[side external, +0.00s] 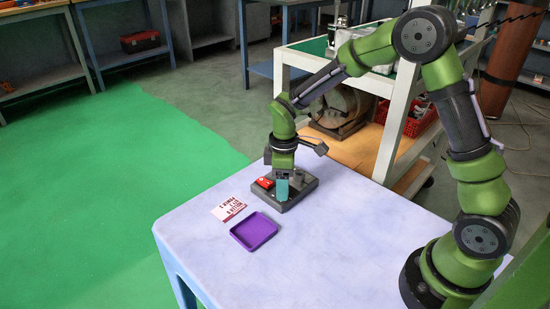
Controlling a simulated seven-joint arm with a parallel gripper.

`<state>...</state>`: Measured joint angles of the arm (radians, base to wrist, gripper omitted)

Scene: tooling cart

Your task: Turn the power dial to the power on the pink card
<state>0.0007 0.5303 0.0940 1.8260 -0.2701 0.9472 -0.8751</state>
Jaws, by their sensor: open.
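A dark grey panel (302,191) lies on the pale table. It carries a red part (264,183) at its left and a grey upright knob (297,176) at its right. A teal upright piece (282,190) stands at the front of the panel, right under my gripper (283,174). I cannot tell whether it is a dial or part of the fingers. My gripper points down over the panel and is open; its fingertips are hard to make out. A white card (228,209) with dark pink-red print lies left of the panel; its print is too small to read.
An empty purple tray (254,231) lies in front of the panel, near the card. The pale table (340,240) is clear to the right of the tray. A white-framed cart (395,130) with a red basket (408,118) stands behind the table.

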